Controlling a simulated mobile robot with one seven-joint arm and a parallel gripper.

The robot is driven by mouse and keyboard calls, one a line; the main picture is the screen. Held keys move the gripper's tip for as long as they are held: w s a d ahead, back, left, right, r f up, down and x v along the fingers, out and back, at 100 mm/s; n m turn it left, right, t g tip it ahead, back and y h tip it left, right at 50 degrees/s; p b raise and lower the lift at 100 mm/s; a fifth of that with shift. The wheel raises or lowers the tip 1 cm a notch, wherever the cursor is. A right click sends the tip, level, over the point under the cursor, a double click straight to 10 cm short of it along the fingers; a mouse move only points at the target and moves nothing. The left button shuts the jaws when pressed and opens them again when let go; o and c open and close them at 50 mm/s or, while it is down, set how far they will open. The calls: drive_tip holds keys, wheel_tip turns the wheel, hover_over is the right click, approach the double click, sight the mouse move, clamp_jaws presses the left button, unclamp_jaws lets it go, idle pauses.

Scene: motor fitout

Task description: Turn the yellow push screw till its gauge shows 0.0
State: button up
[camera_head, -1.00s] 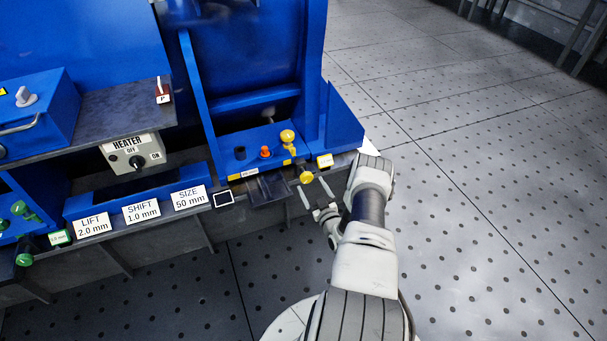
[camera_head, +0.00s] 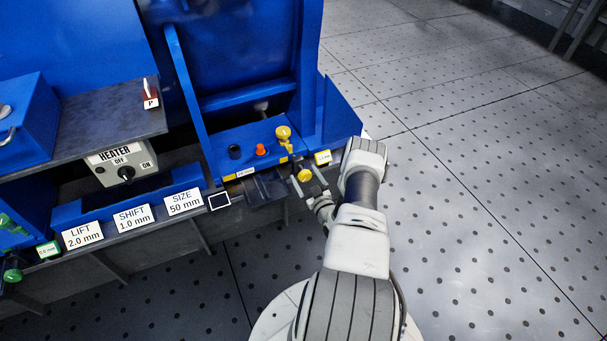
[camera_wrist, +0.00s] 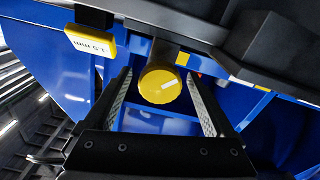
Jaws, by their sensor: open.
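The yellow push screw's round knob (camera_head: 304,175) sticks out at the front of the blue fixture, low on its right side. In the wrist view the knob (camera_wrist: 160,86) has a white mark on its face. My gripper (camera_head: 307,181) is open, with one finger on each side of the knob. The yellow-framed gauge (camera_head: 322,157) is right of the knob. In the wrist view the gauge (camera_wrist: 90,41) is upside down and appears to read 1.5 mm.
Another yellow knob (camera_head: 283,133) stands on top of the fixture beside an orange button (camera_head: 261,150). A blue wall (camera_head: 340,110) rises close behind the gauge. A heater box (camera_head: 124,165) and label plates (camera_head: 133,218) are to the left. Open floor (camera_head: 480,200) lies to the right.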

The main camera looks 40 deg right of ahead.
drive_tip(key=c, duration=1.4)
drive_tip(key=shift+m, duration=0.3)
drive_tip(key=m, duration=1.2)
drive_tip(key=shift+d+m, duration=0.1)
drive_tip(key=shift+m, duration=0.3)
drive_tip(key=m, duration=0.3)
drive_tip(key=shift+m, duration=0.3)
drive_tip(key=m, duration=0.3)
drive_tip(key=shift+w+m, duration=0.1)
drive_tip(key=shift+m, duration=0.2)
drive_tip(key=m, duration=0.6)
